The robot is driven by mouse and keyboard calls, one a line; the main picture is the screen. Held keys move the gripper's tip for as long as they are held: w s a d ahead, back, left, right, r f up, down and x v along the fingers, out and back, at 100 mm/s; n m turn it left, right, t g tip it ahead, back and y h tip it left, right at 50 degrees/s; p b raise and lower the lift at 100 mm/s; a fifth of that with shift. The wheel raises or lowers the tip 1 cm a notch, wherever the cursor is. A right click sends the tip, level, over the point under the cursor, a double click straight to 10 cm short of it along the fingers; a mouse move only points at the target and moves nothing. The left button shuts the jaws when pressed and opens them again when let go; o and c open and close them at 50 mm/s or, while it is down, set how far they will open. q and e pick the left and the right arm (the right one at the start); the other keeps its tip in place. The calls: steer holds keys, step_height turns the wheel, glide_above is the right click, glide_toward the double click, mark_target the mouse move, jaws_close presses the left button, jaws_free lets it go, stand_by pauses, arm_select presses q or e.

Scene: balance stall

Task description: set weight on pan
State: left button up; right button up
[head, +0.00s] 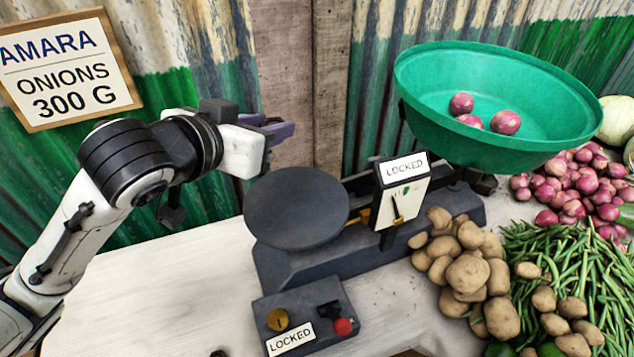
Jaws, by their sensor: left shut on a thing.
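My left gripper (276,131) is in the air behind and above the flat dark pan (296,207) of the balance, apart from it. It is shut on a small weight, which is mostly hidden between the fingers. The flat pan looks empty. The green bowl pan (490,105) on the right side of the balance (380,235) holds three onions (506,122). A white plate (403,190) marked LOCKED, with a pointer, stands between the pans. My right gripper is not in view.
A dark box (307,317) with a LOCKED label, a brass disc and a red knob stands in front of the balance. Potatoes (467,272), green beans (560,262) and onions (580,188) crowd the right. A sign reads ONIONS 300 G (68,88). The white table (170,285) is clear at left.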

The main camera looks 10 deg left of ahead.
arm_select(q)
steer(key=d+m+h, duration=0.1)
steer(key=h, duration=0.1)
glide_above(285, 196)
steer(key=shift+m+g, duration=0.3)
step_height(285, 196, down, 7)
steer(key=shift+s+r, duration=0.1)
step_height(285, 196, down, 4)
steer(key=shift+f+b, duration=0.15)
steer(key=shift+b, duration=0.35)
steer(key=shift+f, duration=0.1)
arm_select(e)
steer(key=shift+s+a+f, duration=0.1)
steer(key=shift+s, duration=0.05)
arm_select(q)
steer(key=o, duration=1.2)
steer(key=shift+f, duration=0.15)
